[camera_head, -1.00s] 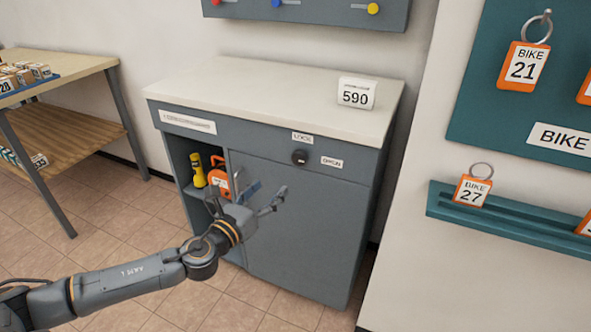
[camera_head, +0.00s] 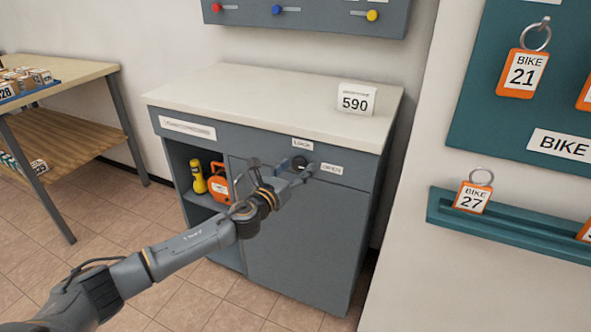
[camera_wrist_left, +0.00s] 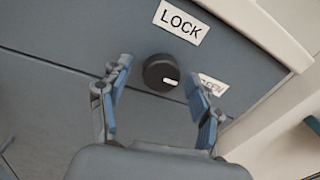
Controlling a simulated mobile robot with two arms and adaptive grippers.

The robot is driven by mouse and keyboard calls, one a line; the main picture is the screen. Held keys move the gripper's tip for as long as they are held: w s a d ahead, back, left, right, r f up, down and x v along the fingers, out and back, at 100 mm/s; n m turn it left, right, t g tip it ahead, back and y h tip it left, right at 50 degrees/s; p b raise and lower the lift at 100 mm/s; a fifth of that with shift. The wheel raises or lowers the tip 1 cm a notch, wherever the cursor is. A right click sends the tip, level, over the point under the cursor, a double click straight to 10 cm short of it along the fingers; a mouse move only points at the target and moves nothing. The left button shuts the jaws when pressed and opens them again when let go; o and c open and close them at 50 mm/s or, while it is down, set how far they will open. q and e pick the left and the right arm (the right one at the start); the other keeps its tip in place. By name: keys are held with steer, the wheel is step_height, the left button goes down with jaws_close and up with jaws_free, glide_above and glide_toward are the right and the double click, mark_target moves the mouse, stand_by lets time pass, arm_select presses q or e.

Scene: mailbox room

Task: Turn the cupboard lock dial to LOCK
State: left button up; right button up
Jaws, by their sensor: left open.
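The cupboard (camera_head: 310,240) is grey with a pale top. Its black round lock dial (camera_wrist_left: 161,73) sits on the front, with a LOCK label (camera_wrist_left: 181,22) above it and an OPEN label (camera_wrist_left: 212,85) to its right. In the left wrist view the dial's white mark points right, toward the OPEN label. My left gripper (camera_head: 282,168) is open in front of the dial. In the wrist view its two blue-padded fingertips (camera_wrist_left: 160,72) stand on either side of the dial, with gaps showing. The dial also shows in the head view (camera_head: 299,162), partly hidden by the gripper. My right gripper is not in view.
A white 590 block (camera_head: 356,99) stands on the cupboard top. A yellow torch (camera_head: 198,178) and an orange case (camera_head: 218,185) sit in the open left compartment. A teal ledge with the BIKE 27 tag (camera_head: 472,197) is on the right wall. A wooden table (camera_head: 85,75) stands at left.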

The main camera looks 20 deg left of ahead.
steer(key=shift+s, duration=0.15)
arm_select(q)
steer(key=shift+c, duration=0.4)
steer(key=c, duration=1.1)
steer(key=shift+o, duration=0.2)
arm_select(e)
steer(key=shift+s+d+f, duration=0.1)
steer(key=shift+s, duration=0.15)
